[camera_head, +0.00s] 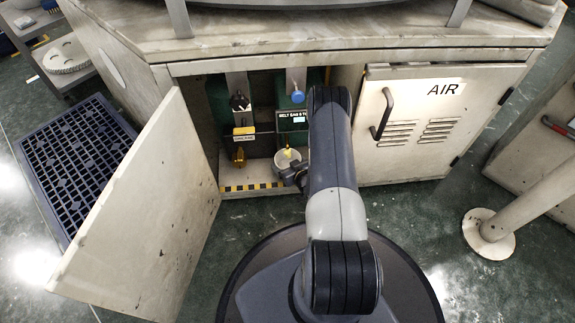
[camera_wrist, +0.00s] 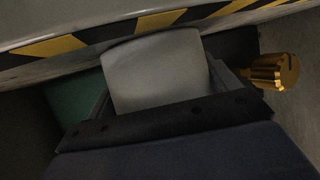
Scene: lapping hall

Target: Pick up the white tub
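The white tub (camera_head: 287,161) is inside the open cabinet bay, just behind the striped sill, with something yellow showing at its top. In the wrist view the pale tub (camera_wrist: 155,72) fills the space between my fingers. My gripper (camera_head: 296,175) is at the tub's near right side in the head view, partly hidden by my arm. In the wrist view my gripper (camera_wrist: 168,90) has one finger on each side of the tub. The fingers look close to its walls, but whether they press on it is unclear. I cannot tell whether the tub is resting or lifted.
The open cabinet door (camera_head: 150,215) stands at the left. A brass fitting (camera_head: 239,156) is left of the tub and also shows in the wrist view (camera_wrist: 275,71). A yellow-black striped sill (camera_head: 250,187) edges the bay. The AIR door (camera_head: 425,125) is shut.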

